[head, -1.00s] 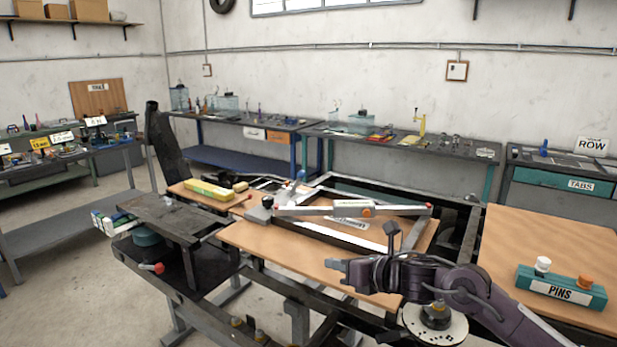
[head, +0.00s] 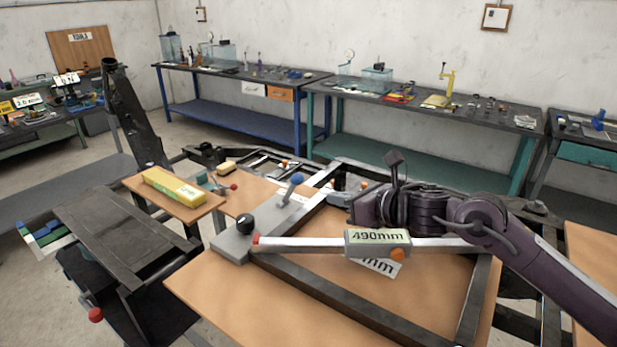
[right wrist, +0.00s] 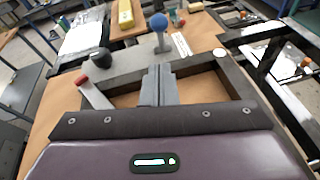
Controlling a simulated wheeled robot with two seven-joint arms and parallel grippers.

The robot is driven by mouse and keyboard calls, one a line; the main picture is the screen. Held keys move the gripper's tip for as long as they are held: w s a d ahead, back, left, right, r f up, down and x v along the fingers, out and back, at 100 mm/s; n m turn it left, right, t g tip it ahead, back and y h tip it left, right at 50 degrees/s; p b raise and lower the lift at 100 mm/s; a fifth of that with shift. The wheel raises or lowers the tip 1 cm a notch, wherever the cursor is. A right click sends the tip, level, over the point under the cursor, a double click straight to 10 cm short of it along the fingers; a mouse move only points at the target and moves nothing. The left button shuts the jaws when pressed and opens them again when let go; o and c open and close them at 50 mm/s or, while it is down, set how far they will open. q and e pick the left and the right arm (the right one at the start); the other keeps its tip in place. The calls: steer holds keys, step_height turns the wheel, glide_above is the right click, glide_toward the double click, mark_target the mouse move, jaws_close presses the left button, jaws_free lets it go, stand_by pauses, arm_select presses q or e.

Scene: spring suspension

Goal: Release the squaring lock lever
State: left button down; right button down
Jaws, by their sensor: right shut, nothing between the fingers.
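The lever (head: 292,188) with a blue ball knob stands up, leaning, from the grey clamp block (head: 232,246) at the frame's corner. It also shows in the right wrist view (right wrist: 160,38), beyond my fingertips. My right gripper (head: 334,198) is shut and empty, to the right of the lever and apart from it in the head view. In the right wrist view its closed fingers (right wrist: 158,82) point toward the grey block and the lever. Part of the gripper is hidden behind my wrist in the head view. My left gripper is not in view.
A measuring bar marked 490mm (head: 377,242) with an orange knob crosses the dark metal frame (head: 335,292). A black knob (head: 244,223) rises from the block. A yellow box (head: 174,187) lies on a small wooden board to the left. Benches stand along the back wall.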

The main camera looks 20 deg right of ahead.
steer(key=p, duration=0.4)
glide_toward(293, 190)
steer(key=x, duration=0.4)
steer(key=shift+w, duration=0.3)
steer(key=shift+w+a+f+p, duration=0.3)
steer(key=shift+w+a, duration=0.05)
steer(key=shift+w, duration=0.15)
